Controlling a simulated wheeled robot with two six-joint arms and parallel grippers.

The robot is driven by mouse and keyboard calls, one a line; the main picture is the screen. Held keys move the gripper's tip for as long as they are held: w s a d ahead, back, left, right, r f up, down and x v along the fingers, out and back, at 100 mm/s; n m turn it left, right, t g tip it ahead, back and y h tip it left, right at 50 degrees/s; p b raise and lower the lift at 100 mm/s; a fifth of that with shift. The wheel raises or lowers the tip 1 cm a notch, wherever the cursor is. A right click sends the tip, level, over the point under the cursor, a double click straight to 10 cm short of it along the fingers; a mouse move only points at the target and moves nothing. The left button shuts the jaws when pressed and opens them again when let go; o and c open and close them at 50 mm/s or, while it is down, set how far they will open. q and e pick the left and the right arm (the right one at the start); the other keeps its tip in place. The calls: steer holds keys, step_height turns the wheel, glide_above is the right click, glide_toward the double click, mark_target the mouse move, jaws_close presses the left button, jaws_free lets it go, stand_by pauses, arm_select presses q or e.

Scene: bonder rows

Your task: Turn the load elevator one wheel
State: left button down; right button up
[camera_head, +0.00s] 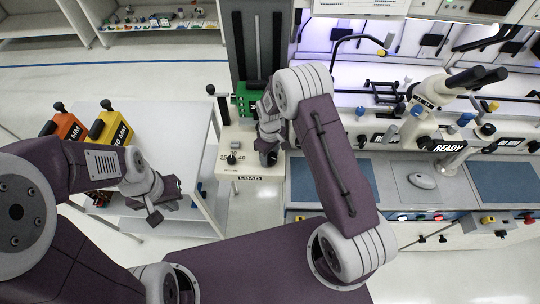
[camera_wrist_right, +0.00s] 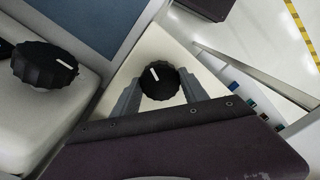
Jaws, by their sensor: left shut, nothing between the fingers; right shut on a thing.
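The load elevator (camera_head: 225,172) is a pale unit with a LOAD label on its front and a green box (camera_head: 247,97) standing on it. My right gripper (camera_head: 268,155) is down at its right side. In the right wrist view, my right gripper (camera_wrist_right: 160,92) has its two grey fingers on either side of a black ribbed wheel (camera_wrist_right: 158,80) with a white mark, shut on it. The mark points up and slightly left. A second black wheel (camera_wrist_right: 45,64) stands apart at the left. My left gripper (camera_head: 155,206) is shut and empty beside the white table.
The white table (camera_head: 172,125) at the left holds an orange box (camera_head: 66,128) and a yellow box (camera_head: 110,125) with black handles. A bench with a microscope (camera_head: 435,95), blue mats (camera_head: 500,180) and a mouse (camera_head: 422,181) lies right. Open floor shows beyond the table.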

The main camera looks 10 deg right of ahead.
mark_target(269, 157)
steer(key=m, duration=0.4)
steer(key=shift+b, duration=0.35)
steer(key=m, duration=0.3)
steer(key=shift+m, duration=0.4)
steer(key=m+b, duration=0.1)
steer(key=m, duration=0.6)
steer(key=shift+a, duration=0.1)
steer(key=shift+w+r, duration=0.1)
steer(key=o, duration=1.4)
steer(key=shift+c, duration=0.2)
step_height(269, 157, up, 9)
steer(key=shift+b, duration=0.7)
